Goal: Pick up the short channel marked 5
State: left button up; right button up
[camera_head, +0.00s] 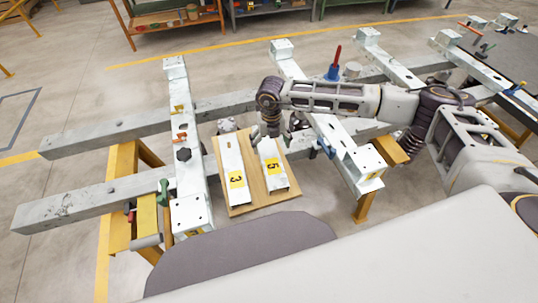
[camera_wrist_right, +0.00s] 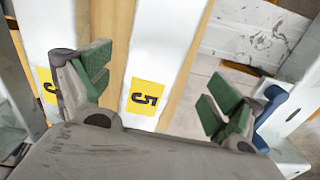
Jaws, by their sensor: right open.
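The short white channel marked 5 (camera_head: 277,181) lies on a wooden board, with a yellow label on its top face. The channel marked 3 (camera_head: 238,193) lies to its left. My right gripper (camera_head: 271,126) is open over the far end of the channel marked 5 and hides part of that end. In the right wrist view, the green-padded fingers of my right gripper (camera_wrist_right: 158,90) stand apart, with the channel marked 5 (camera_wrist_right: 165,50) showing between them. The channel marked 3 (camera_wrist_right: 75,25) shows beyond the left finger. My left gripper is not in view.
The wooden board (camera_head: 252,201) sits between a left white cross frame (camera_head: 189,185) and a right one (camera_head: 335,133), across long grey beams (camera_head: 105,130). Green clamps and a red-handled blue tool (camera_head: 333,70) stand on the frames. Shelves stand at the back.

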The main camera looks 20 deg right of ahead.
aim_at(269, 152)
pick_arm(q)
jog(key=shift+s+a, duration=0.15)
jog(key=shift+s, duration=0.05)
pick_arm(e)
jog(key=shift+f, duration=0.15)
jog(key=f, duration=0.3)
jog(key=shift+s+a+f, duration=0.15)
jog(key=shift+a, duration=0.25)
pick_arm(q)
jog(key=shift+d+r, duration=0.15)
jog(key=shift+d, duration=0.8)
pick_arm(e)
jog(key=shift+f, duration=0.8)
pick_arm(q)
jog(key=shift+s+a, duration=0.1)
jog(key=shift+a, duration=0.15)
pick_arm(e)
jog(key=c, duration=1.6)
grip_shut()
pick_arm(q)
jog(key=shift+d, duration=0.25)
pick_arm(e)
jog(key=shift+r, duration=0.3)
